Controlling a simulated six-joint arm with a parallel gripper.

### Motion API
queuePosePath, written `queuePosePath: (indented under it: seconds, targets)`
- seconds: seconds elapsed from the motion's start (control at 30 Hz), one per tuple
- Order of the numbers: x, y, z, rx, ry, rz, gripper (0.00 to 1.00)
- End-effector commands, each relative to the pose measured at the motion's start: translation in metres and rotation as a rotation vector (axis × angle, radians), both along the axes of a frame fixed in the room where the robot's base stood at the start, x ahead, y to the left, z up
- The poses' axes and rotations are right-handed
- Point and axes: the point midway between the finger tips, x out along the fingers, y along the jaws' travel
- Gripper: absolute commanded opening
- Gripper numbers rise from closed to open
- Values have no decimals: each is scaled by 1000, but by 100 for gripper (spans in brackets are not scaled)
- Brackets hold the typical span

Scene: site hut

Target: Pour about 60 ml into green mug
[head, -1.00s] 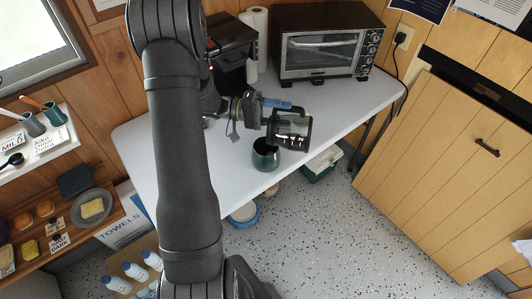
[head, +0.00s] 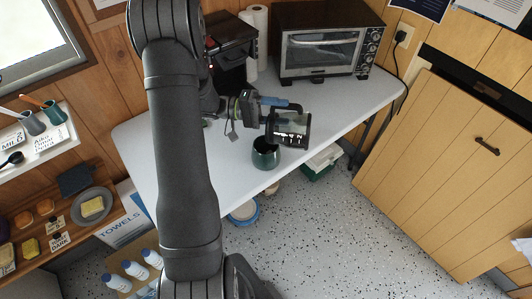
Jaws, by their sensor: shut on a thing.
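The green mug (head: 265,156) stands upright on the white table, near its front edge. My gripper (head: 262,104) is shut on a glass carafe (head: 291,123) with a dark frame and handle. The carafe is held just above and slightly right of the mug, and appears tilted toward it. Its lower left corner is close to the mug's dark opening. I cannot make out a stream of liquid or the level inside the mug.
A toaster oven (head: 325,48) stands at the back of the white table (head: 345,108). A black machine (head: 232,48) and a paper towel roll (head: 256,40) stand to its left. The table's right part is clear.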

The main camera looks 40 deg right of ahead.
Motion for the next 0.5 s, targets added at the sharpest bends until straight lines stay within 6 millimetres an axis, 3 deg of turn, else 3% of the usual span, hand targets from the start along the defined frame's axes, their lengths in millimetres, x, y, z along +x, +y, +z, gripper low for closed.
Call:
queuePosePath:
  seconds: [0.5]
  targets:
    - [4, 3, 1, -25, 27, 1, 13]
